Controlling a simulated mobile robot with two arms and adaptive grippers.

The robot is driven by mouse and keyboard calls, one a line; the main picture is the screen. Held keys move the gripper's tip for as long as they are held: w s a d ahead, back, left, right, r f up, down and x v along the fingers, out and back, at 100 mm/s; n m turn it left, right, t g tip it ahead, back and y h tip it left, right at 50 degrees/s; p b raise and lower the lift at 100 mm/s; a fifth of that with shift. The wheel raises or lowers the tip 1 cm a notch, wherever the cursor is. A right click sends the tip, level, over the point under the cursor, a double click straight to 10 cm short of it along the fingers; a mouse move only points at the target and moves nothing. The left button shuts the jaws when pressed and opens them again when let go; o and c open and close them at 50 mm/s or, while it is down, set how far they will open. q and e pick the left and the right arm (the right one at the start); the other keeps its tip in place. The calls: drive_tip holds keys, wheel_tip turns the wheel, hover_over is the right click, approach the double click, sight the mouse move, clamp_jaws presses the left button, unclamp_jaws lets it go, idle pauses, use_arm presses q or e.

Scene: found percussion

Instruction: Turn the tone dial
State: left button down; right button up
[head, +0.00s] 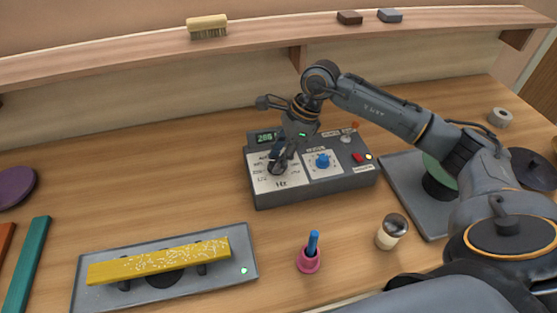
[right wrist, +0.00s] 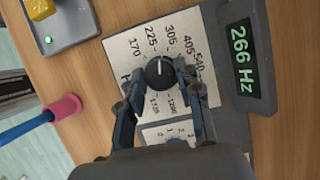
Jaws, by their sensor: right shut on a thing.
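The tone dial (right wrist: 160,71) is a round black knob with a white pointer line, set on a pale plate with printed numbers and "Hz". My right gripper (right wrist: 160,83) is shut on it, one finger on each side. In the head view the right gripper (head: 277,163) comes down over the dial and largely hides it. The dial belongs to a grey control box (head: 318,192), whose green display (right wrist: 244,58) reads 266 Hz in the right wrist view. My left gripper is not in view.
The box also has a blue knob (head: 322,160) and a red button (head: 358,157). A speckled yellow bar (head: 160,261) lies across a grey base (head: 236,250) at front left. A pink holder (head: 309,261) with a blue stick and a dark-capped shaker (head: 392,231) stand in front.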

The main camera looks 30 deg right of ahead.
drive_tip(key=shift+m+t+h+b, duration=0.35)
drive_tip(key=shift+m+b, duration=0.45)
drive_tip(key=shift+m, duration=0.4)
drive_tip(key=o, duration=1.1)
drive_tip(key=shift+t, duration=0.25)
drive_tip(key=shift+o, duration=0.2)
drive_tip(key=shift+r, duration=0.15)
drive_tip(key=v, duration=1.2)
drive_tip(key=shift+d, duration=0.15)
